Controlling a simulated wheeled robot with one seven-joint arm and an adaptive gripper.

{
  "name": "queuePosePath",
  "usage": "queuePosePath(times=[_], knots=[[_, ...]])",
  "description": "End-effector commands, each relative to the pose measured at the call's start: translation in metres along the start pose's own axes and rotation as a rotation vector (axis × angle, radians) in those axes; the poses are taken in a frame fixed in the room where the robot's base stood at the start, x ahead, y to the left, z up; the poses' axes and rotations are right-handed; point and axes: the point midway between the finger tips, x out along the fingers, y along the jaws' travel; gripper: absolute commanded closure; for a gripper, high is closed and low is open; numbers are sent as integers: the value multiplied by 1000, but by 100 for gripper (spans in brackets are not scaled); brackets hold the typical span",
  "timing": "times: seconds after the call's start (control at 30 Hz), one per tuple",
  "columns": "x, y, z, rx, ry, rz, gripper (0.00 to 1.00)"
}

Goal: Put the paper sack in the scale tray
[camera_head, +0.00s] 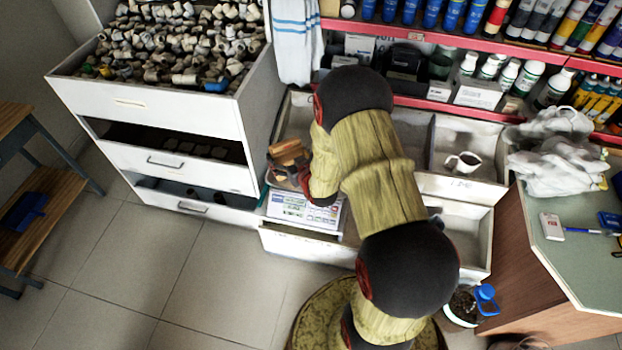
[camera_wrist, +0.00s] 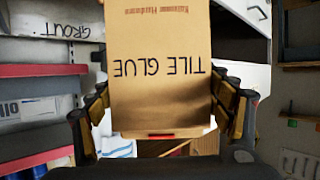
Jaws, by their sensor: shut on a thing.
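The paper sack (camera_wrist: 160,65) is brown and fills the middle of the wrist view, with "TILE GLUE" printed on it, upside down in that picture. My gripper (camera_wrist: 160,88) has a finger on each side of the sack and is shut on it. In the head view the sack (camera_head: 289,152) is a small brown shape at the end of my gripper (camera_head: 286,168), above the back of the white scale (camera_head: 303,208). The scale's keypad faces front. Its tray is mostly hidden by my gripper and arm, so I cannot tell whether the sack touches it.
A white drawer cabinet (camera_head: 150,118) heaped with pipe fittings stands to the left. Open bins, one with a white cup (camera_head: 462,161), lie right of my arm. Red shelves (camera_head: 450,40) with bottles run behind. A green-topped counter (camera_head: 575,250) stands at right. The floor at front left is clear.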

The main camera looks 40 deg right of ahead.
Motion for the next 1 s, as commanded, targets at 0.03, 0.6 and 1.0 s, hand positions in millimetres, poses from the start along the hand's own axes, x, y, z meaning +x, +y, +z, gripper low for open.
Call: queuePosePath(times=[0.03,0.6,1.0], knots=[[7,20,5,6,6,12,82],[49,154,56,-15,3,-43,82],[54,187,78,-31,-7,-69,82]])
